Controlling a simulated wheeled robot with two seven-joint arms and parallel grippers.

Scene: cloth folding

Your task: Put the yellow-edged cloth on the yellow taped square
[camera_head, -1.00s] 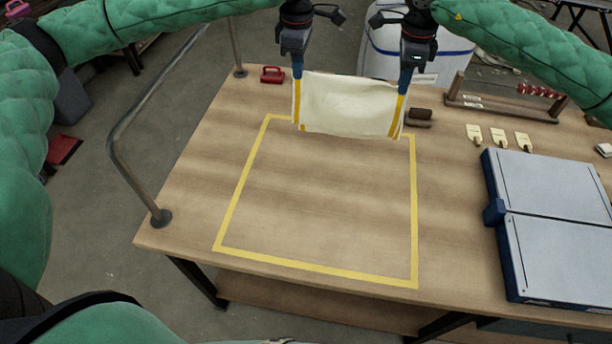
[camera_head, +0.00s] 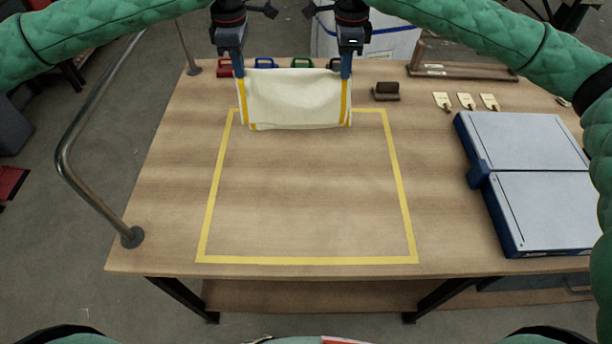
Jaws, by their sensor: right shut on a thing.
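The cream cloth with yellow edges (camera_head: 295,98) hangs between my two grippers over the far edge of the yellow taped square (camera_head: 308,260). It is stretched between its upper corners, with yellow bands near its left and right sides. My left gripper (camera_head: 239,72) is shut on its upper left corner. My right gripper (camera_head: 346,74) is shut on its upper right corner. The cloth's lower edge reaches just inside the far tape line and hides part of it. I cannot tell whether that edge touches the table. The inside of the square is otherwise bare.
A blue-edged grey case (camera_head: 530,140) lies right of the square. A brown block (camera_head: 386,91), pale tags (camera_head: 466,101) and a wooden rack (camera_head: 470,60) stand at the back right. Several coloured clips (camera_head: 265,63) sit behind the cloth. A metal rail (camera_head: 95,205) borders the left side.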

